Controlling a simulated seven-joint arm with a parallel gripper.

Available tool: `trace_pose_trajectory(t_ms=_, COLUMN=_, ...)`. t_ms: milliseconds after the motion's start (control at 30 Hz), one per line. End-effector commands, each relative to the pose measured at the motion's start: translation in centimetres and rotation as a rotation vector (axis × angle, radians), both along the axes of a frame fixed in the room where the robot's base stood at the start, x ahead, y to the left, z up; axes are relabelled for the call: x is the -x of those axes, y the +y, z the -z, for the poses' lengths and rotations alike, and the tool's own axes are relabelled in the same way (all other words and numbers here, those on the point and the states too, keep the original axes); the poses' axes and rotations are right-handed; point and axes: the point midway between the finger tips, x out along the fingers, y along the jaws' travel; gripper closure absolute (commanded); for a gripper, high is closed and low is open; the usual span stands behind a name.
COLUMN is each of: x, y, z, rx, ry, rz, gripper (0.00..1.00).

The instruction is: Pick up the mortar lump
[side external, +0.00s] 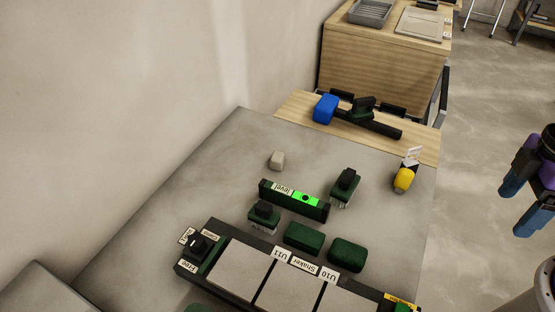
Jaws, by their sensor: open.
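The mortar lump (277,160) is a small beige-grey block on the grey table, behind the level and apart from other things. My gripper (523,205) is at the right edge of the side external view, beyond the table's right edge. Its blue fingers are apart with nothing visible between them, and it is far to the right of the lump. Part of my arm is cut off by the frame.
A green level (293,199) lies in front of the lump. Dark green blocks (304,237), a handled tool (345,187) and a yellow item (404,179) stand nearby. A framed row of tiles (290,287) is at the front. A blue-headed mallet (326,108) lies behind.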

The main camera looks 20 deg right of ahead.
Motion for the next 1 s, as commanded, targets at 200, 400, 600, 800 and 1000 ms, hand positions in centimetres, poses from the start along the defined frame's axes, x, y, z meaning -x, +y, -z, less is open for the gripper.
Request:
trace_pose_trajectory(t_ms=200, x=-0.8, y=4.3, z=0.6, rx=-0.028, ry=0.207, rz=0.276, gripper=0.22)
trace_pose_trajectory(t_ms=400, x=-2.2, y=9.1, z=0.7, rx=-0.071, ry=0.393, rz=0.548, gripper=0.22)
trace_pose_trajectory(t_ms=600, x=-4.7, y=14.3, z=0.7, rx=-0.124, ry=0.572, rz=0.826, gripper=0.22)
trace_pose_trajectory(t_ms=800, x=-8.2, y=19.4, z=0.7, rx=-0.192, ry=0.744, rz=1.11, gripper=0.22)
trace_pose_trajectory(t_ms=1000, x=-12.6, y=23.8, z=0.9, rx=-0.273, ry=0.908, rz=1.398, gripper=0.22)
